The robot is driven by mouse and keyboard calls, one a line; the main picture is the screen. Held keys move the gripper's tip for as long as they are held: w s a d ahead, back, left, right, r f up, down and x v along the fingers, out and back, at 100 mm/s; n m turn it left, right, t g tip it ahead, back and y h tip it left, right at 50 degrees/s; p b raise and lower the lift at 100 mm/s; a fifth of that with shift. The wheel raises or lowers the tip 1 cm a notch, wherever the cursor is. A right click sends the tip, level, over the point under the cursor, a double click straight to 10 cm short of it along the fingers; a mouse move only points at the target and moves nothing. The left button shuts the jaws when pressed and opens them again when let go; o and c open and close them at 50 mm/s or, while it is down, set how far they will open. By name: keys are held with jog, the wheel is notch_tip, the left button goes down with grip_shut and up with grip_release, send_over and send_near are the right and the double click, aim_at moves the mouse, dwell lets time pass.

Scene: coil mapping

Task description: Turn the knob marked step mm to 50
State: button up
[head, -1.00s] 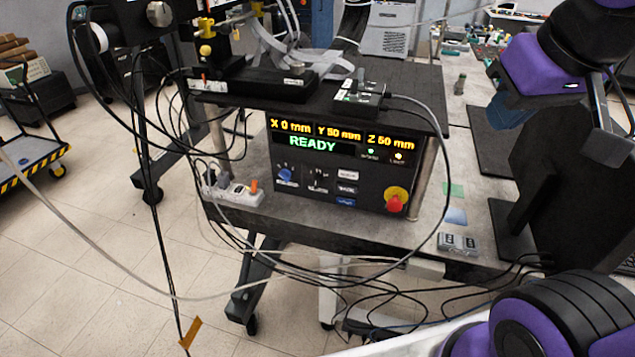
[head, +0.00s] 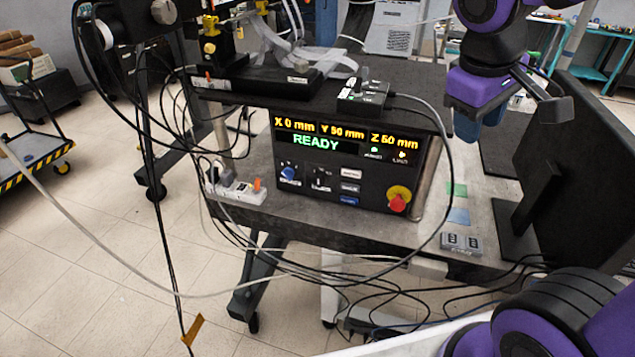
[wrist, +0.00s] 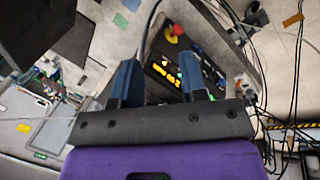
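The black control panel (head: 330,200) stands under a dark shelf on the bench. It reads X 0 mm, Y 50 mm, Z 50 mm and READY. A blue knob (head: 289,173) sits at its lower left, with a dark switch (head: 320,179) beside it. Their small labels and the knob's pointer are too small to read. My gripper (head: 480,128) is right of the panel and above the bench, apart from the knob. In the wrist view its two blue fingers (wrist: 158,78) are spread with nothing between them. The panel (wrist: 185,75) shows tilted beyond them; the knob is not clear there.
A red emergency button (head: 397,203) sticks out at the panel's lower right. A grey cable (head: 449,180) loops in front of the panel's right side. A small box (head: 361,97) lies on the shelf. A monitor (head: 575,160) stands at right. A power strip (head: 237,192) lies left of the panel.

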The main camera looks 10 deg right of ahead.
jog(key=w+a+f+n+t+h, duration=0.1)
jog(key=w+a+f+n+h, duration=0.2)
jog(key=w+f+n+h, duration=0.35)
jog(key=w+a+f+n+t+h, duration=0.1)
jog(key=w+a+f+n+h, duration=0.2)
jog(key=w+f+n, duration=0.35)
jog(key=n+t+y, duration=0.4)
jog(key=n+t, duration=0.8)
jog(key=n, duration=0.1)
send_near(319, 180)
jog(key=x, duration=0.9)
grip_shut()
